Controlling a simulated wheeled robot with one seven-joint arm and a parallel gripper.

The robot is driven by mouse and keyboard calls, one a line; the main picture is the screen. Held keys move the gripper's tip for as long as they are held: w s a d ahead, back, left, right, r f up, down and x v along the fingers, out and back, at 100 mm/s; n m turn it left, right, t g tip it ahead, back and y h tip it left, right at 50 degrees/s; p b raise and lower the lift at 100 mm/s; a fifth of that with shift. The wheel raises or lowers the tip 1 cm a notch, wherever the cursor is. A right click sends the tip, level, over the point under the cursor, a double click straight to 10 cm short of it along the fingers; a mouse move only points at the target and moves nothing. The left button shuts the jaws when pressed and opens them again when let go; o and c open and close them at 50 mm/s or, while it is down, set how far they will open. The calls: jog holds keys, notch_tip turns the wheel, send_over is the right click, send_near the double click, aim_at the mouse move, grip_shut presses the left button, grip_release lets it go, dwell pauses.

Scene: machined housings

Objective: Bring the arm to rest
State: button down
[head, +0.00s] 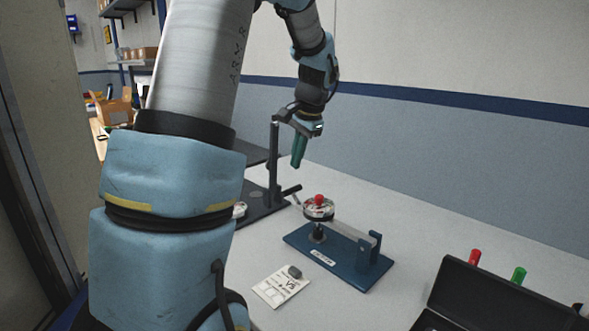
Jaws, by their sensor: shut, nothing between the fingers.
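My gripper (298,155) hangs from my arm near the middle of the head view, pointing down above the table. Its green fingers are together and hold nothing. My arm's large blue and silver links fill the left of the view and hide part of the table. Below and to the right of my gripper, a round metal housing (318,212) with a red knob on top sits on a blue fixture (345,262). My gripper is apart from it.
A dark stand with an upright post (274,165) and a lever is close to my gripper. A card (281,286) with a small grey piece lies in front. An open black case (490,298) is at the lower right, with red (474,258) and green (518,275) pegs behind it.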

jog(key=w+b+v, duration=0.1)
jog(key=v, duration=0.5)
jog(key=s+a+f+n+h, duration=0.1)
jog(key=s+a+f+n, duration=0.3)
jog(key=s+f, duration=0.4)
jog(key=s+a+f+n+g+h, duration=0.1)
jog(key=s+a+f+n, duration=0.3)
jog(key=s+a+f, duration=0.3)
jog(key=s+f, duration=0.1)
jog(key=s, duration=0.3)
